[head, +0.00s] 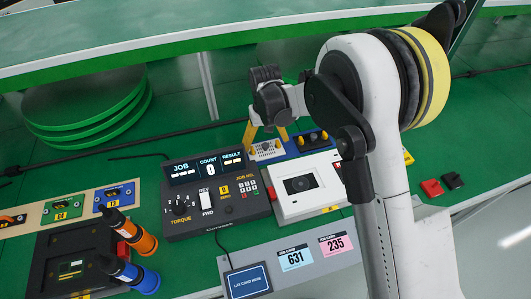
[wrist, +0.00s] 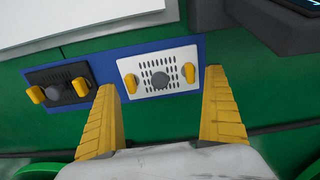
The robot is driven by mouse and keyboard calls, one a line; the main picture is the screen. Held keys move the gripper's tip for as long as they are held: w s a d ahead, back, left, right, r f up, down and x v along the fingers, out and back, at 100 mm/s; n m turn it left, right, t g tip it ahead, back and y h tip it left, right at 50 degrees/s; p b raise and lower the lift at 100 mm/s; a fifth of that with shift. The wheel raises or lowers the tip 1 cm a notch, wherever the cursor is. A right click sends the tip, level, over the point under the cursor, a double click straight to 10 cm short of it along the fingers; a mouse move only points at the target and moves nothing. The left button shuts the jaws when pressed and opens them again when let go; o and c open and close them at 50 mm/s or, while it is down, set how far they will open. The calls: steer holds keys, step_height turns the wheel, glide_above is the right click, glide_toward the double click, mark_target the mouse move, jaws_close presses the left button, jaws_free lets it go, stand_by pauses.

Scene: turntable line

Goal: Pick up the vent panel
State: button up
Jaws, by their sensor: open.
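The vent panel is most likely the white slotted plate (wrist: 160,60) with a grey round knob and two yellow tabs, lying on a blue base (wrist: 102,68). It also shows in the head view (head: 266,152), partly behind my gripper (head: 267,136). My gripper is open, its two yellow fingers (wrist: 160,84) spread to either side of the plate's near part in the wrist view. Nothing is between the fingertips. I cannot tell how high the fingertips are above the plate.
A black plate (wrist: 62,88) with similar knob and tabs lies left on the blue base in the wrist view. In the head view, a torque controller (head: 212,192) and a white box (head: 303,188) stand close by. A green raised shelf (head: 150,50) runs behind.

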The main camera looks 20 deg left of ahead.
step_height(320, 180, down, 2)
steer(key=shift+r, duration=0.1)
steer(key=c, duration=1)
